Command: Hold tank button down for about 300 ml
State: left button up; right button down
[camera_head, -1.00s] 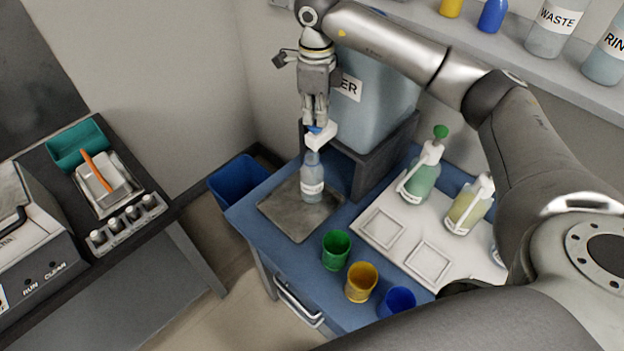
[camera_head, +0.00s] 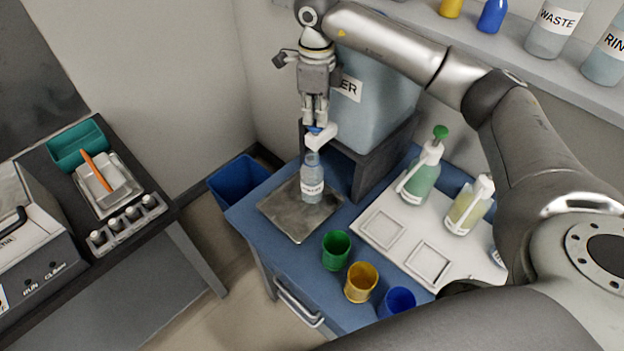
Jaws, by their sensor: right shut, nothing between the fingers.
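The water tank (camera_head: 385,100) stands on a dark block at the back of the blue bench; my right arm covers part of its label. Its white tap (camera_head: 323,138) with a small blue button (camera_head: 315,129) sticks out at the front. My right gripper (camera_head: 314,123) is shut, pointing down, with its fingertips at the blue button; they appear to touch it. A clear labelled bottle (camera_head: 312,180) stands upright on the grey tray (camera_head: 280,215) under the tap. The liquid level in the bottle is too small to read. My left gripper is not in view.
Green (camera_head: 336,250), yellow (camera_head: 361,283) and blue (camera_head: 397,301) cups stand along the bench front. Pump bottles (camera_head: 421,178) stand on a white board (camera_head: 385,228) at right. A blue bin (camera_head: 238,182) is left of the bench. A shelf with bottles runs above.

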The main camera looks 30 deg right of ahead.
notch_tip(320, 180, up, 7)
jog(key=p, duration=0.4)
jog(key=shift+f, duration=0.1)
dwell(1.0)
jog(key=shift+a+f+n+h+b, duration=0.1)
jog(key=shift+f+n+h+b, duration=0.25)
jog(key=shift+f+n+b, duration=0.45)
jog(key=shift+d+f+n+h+b, duration=0.1)
jog(key=shift+f+n+h+b, duration=0.35)
jog(key=shift+n+b, duration=0.65)
jog(key=shift+a+f+n+h+b, duration=0.1)
jog(key=shift+f+n+h+b, duration=0.2)
jog(key=shift+f+n+b, duration=0.6)
jog(key=shift+r, duration=0.15)
dwell(0.3)
